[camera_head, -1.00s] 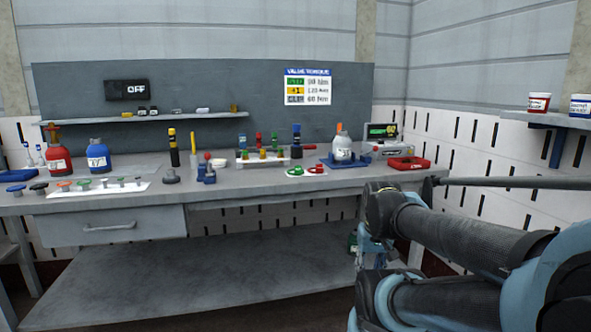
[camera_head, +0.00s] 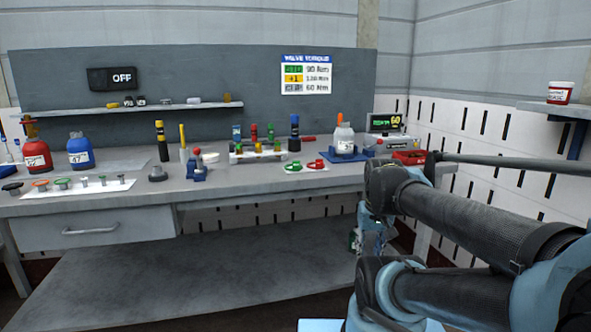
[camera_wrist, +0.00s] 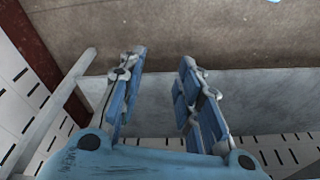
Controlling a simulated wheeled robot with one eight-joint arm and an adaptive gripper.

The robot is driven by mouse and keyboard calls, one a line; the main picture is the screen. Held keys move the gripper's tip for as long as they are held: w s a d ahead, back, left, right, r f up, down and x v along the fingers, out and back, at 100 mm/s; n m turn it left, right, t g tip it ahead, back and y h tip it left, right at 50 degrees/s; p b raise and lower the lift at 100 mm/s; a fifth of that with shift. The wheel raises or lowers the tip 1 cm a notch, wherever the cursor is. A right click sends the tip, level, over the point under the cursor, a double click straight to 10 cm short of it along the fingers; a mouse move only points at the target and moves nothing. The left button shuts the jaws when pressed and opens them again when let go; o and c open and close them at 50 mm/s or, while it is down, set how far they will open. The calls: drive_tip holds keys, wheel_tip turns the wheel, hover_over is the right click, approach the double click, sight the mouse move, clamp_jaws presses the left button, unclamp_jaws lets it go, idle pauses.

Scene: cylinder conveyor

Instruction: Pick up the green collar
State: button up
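A small green ring-shaped piece (camera_head: 292,168), which looks like the green collar, lies on the workbench (camera_head: 240,186) near its front edge, right of the middle. A similar red piece (camera_head: 315,164) lies beside it on the right. My gripper shows in the wrist view (camera_wrist: 163,58) with its two blue fingers wide apart and nothing between them. It points down toward the floor and the bench's lower shelf, away from the collar. The collar is not in the wrist view. In the head view the gripper is mostly hidden by my arm.
A rack of coloured cylinders (camera_head: 262,153) stands behind the collar. A white bottle on a blue base (camera_head: 344,142) and a red tray (camera_head: 408,157) stand to the right. A blue clamp-like tool (camera_head: 197,170) stands to the left. The bench front around the collar is fairly clear.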

drive_tip(key=w+a+r+m+g, duration=0.1)
drive_tip(key=w+a+r+m, duration=0.45)
drive_tip(key=w+r, duration=0.75)
drive_tip(key=w+a+r+m+g, duration=0.1)
drive_tip(key=w+a+r+m, duration=0.5)
drive_tip(key=w+r, duration=0.7)
drive_tip(key=w+a+r+m, duration=0.3)
drive_tip(key=w+a+r, duration=0.3)
drive_tip(key=a, duration=0.4)
hover_over(296, 162)
drive_tip(key=f, duration=0.7)
drive_tip(key=w+f, duration=0.1)
drive_tip(key=f, duration=0.2)
drive_tip(key=shift+d+f, duration=0.1)
drive_tip(key=shift+f, duration=0.15)
drive_tip(key=shift+s+f, duration=0.2)
drive_tip(key=shift+f, duration=2.6)
clamp_jaws()
